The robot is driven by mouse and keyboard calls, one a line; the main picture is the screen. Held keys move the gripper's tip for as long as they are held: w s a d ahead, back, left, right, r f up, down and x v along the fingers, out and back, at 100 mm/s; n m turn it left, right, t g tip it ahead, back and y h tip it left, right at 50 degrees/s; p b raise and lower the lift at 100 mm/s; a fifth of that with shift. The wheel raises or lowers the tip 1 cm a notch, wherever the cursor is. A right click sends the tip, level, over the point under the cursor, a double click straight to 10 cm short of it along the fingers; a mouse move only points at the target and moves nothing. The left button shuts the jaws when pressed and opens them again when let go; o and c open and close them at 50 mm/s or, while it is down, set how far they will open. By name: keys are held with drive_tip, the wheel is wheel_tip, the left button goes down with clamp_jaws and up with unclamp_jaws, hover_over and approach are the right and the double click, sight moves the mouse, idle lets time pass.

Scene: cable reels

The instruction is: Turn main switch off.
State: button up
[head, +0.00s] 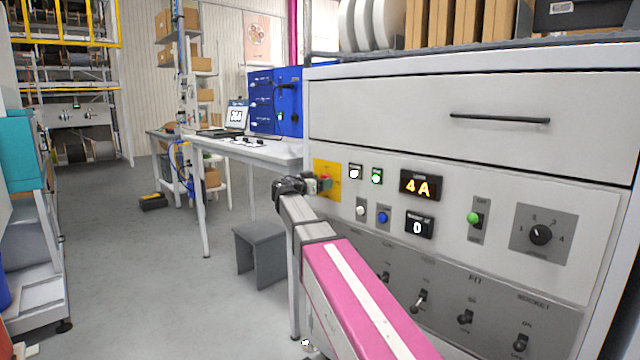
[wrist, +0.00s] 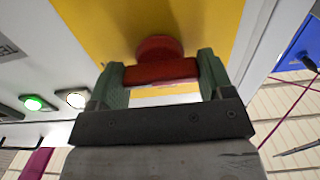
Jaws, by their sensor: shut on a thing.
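The main switch is a red handle (wrist: 160,70) on a yellow plate (wrist: 100,25), which also shows on the left of the grey panel in the head view (head: 327,168). My gripper (wrist: 160,85) has its two green fingers on either side of the red handle, shut on it. In the head view my gripper (head: 318,184) reaches the plate and hides most of the switch. The handle's bar lies across between the fingers in the wrist view. Any marking for its position is hidden.
A green-lit button (head: 377,176) and a white button (head: 355,172) sit right of the plate. A rotary knob (head: 540,234) and toggle switches are further right. A grey stool (head: 259,250) and white workbench (head: 255,150) stand left.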

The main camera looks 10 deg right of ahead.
drive_tip(key=n, duration=0.4)
drive_tip(key=shift+n, duration=0.4)
drive_tip(key=n, duration=0.4)
drive_tip(key=shift+n, duration=0.3)
drive_tip(key=n, duration=0.4)
drive_tip(key=shift+n, duration=2.2)
drive_tip(key=o, duration=0.9)
drive_tip(key=shift+o, duration=0.2)
drive_tip(key=shift+s+a, duration=0.1)
drive_tip(key=shift+a, duration=0.05)
